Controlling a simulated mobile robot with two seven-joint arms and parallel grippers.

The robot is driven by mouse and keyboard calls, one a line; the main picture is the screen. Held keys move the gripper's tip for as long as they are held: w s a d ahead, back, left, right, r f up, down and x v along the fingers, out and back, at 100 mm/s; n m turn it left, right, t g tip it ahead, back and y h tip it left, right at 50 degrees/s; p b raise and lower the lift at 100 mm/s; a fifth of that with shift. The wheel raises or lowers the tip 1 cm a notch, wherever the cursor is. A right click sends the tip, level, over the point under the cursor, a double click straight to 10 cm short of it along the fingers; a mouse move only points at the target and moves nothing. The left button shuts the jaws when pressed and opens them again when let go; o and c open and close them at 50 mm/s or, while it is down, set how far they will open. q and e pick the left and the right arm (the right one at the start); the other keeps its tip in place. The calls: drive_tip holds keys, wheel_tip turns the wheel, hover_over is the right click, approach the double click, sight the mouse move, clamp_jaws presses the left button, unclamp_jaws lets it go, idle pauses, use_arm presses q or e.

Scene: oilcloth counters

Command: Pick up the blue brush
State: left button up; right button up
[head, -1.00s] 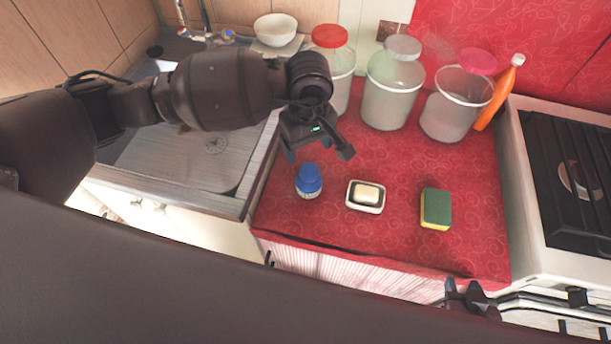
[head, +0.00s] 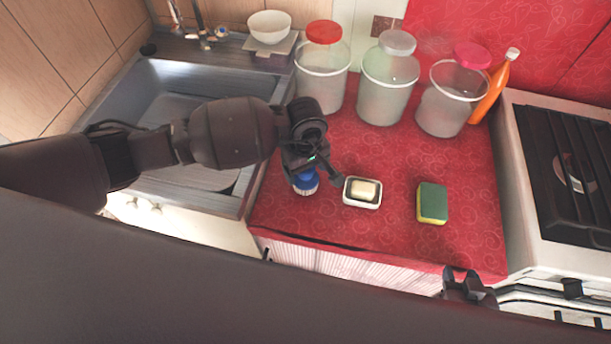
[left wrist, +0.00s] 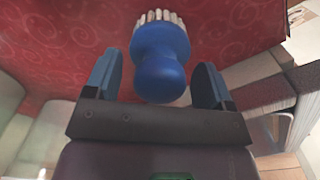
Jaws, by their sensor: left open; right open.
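The blue brush (head: 306,184) stands on the red oilcloth, its pale bristles down and its rounded blue handle up. In the head view my left gripper (head: 312,176) is right over it and hides its upper part. In the left wrist view the brush (left wrist: 160,58) shows between the two open blue fingers of my left gripper (left wrist: 156,85), with a gap on each side. The left gripper holds nothing. My right gripper (head: 468,284) is low at the front edge of the counter, open and away from the brush.
A white soap dish (head: 349,196) with a soap bar (head: 366,190) sits just right of the brush. A green and yellow sponge (head: 432,201) lies further right. Several lidded jars and an orange bottle (head: 492,92) stand behind. The sink (head: 165,78) is left, the stove (head: 555,225) right.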

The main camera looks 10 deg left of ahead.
use_arm(q)
drive_tip(key=shift+f, duration=0.2)
use_arm(e)
drive_tip(key=shift+s+d+f, duration=0.1)
drive_tip(key=shift+s, duration=0.15)
use_arm(q)
drive_tip(key=shift+c, duration=0.6)
use_arm(e)
drive_tip(key=shift+s+f, duration=0.1)
use_arm(q)
drive_tip(key=c, duration=0.5)
use_arm(e)
drive_tip(key=shift+s+d+f, duration=0.1)
drive_tip(key=shift+s, duration=0.1)
use_arm(q)
drive_tip(key=c, duration=0.4)
use_arm(e)
drive_tip(key=shift+w, duration=0.15)
use_arm(q)
drive_tip(key=shift+r, duration=0.15)
use_arm(e)
drive_tip(key=shift+w, duration=0.1)
